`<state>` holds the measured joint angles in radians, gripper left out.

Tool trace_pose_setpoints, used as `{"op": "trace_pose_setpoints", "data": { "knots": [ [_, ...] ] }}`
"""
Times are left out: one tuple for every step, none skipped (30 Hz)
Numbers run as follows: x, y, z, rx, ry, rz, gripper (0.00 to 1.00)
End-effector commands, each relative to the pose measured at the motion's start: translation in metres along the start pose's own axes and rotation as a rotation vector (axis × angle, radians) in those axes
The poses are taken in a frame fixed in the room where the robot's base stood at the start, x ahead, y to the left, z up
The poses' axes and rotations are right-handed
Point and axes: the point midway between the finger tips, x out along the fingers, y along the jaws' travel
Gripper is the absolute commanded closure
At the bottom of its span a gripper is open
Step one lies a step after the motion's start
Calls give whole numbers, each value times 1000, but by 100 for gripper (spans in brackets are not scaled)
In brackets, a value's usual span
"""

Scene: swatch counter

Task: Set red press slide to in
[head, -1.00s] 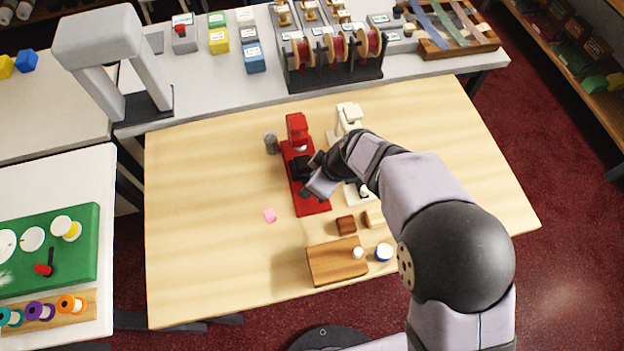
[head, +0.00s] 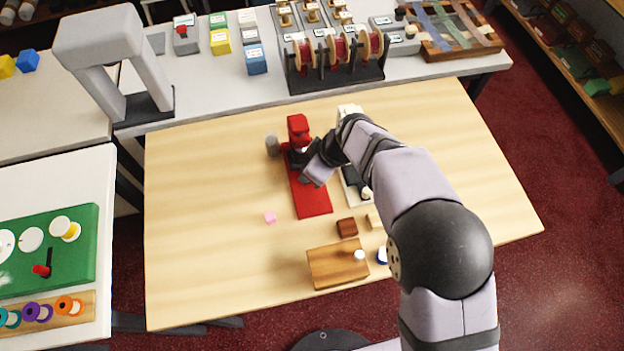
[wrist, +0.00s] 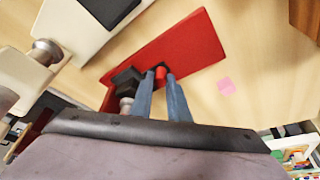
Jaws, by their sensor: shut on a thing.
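The red press (head: 312,199) stands on the wooden table, with its long red base toward the front and its upright head (head: 298,128) at the back. Its black slide (head: 297,159) sits close to the head, partly hidden by my gripper. In the wrist view the dark slide (wrist: 127,79) lies on the red base (wrist: 190,50), with a red knob (wrist: 160,73) on it. My gripper (wrist: 159,78) is shut on the red knob, its two blue-grey fingers on either side. In the head view my gripper (head: 305,170) reaches the press from the right.
A white press (head: 358,193) stands just right of the red one, partly behind my arm. A grey cylinder (head: 272,145) stands left of the head. A pink piece (head: 270,217), a brown block (head: 347,227) and a wooden box (head: 335,265) lie in front. The table's left side is clear.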

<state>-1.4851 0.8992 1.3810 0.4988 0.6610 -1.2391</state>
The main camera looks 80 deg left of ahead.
Motion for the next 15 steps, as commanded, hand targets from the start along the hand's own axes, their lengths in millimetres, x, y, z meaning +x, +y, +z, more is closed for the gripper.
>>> {"op": "trace_pose_setpoints", "data": {
  "knots": [
    [2,2,-2,0,0,0,100],
    [2,3,-3,1,0,0,100],
    [2,4,-4,2,0,1,100],
    [2,4,-4,2,0,2,100],
    [1,4,-5,2,1,2,100],
    [1,5,-5,2,1,3,100],
    [1,5,-5,2,1,3,100],
    [1,5,-5,2,2,4,100],
    [1,5,-5,2,2,4,100],
    [1,5,-5,2,3,5,100],
    [0,5,-6,2,3,5,100],
    [0,6,-6,2,3,6,82],
    [0,6,-6,2,3,6,75],
    [0,5,-6,2,3,5,68],
    [1,5,-5,2,3,5,66]
  ]
}}
